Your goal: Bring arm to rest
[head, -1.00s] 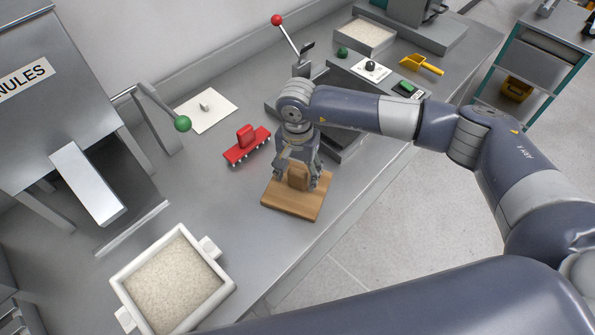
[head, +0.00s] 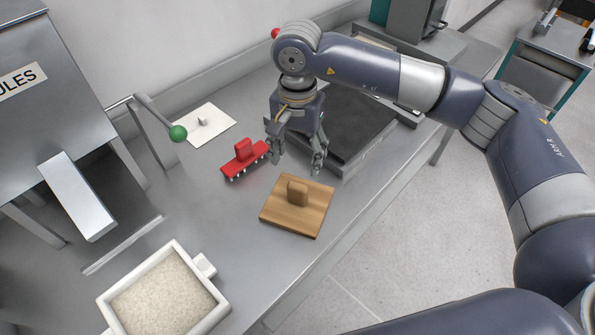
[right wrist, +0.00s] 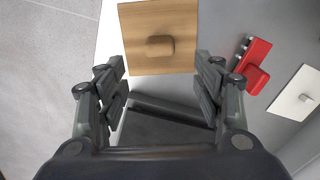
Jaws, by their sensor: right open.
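My right gripper (head: 297,162) is open and empty, raised above the steel table behind a wooden board with an upright handle (head: 297,206). The board lies flat on the table, apart from the fingers. In the right wrist view the two open fingers (right wrist: 162,92) stand far apart, with the wooden board (right wrist: 180,60) beyond them and nothing between them. My right arm reaches in from the right of the head view. My left gripper is not in view.
A red toothed tool (head: 243,160) lies left of the gripper. A dark flat plate (head: 350,122) lies right of it. A white tray of granules (head: 170,255) stands at front left, below a metal hopper chute (head: 78,195). A green-knobbed lever (head: 178,133) juts over the table.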

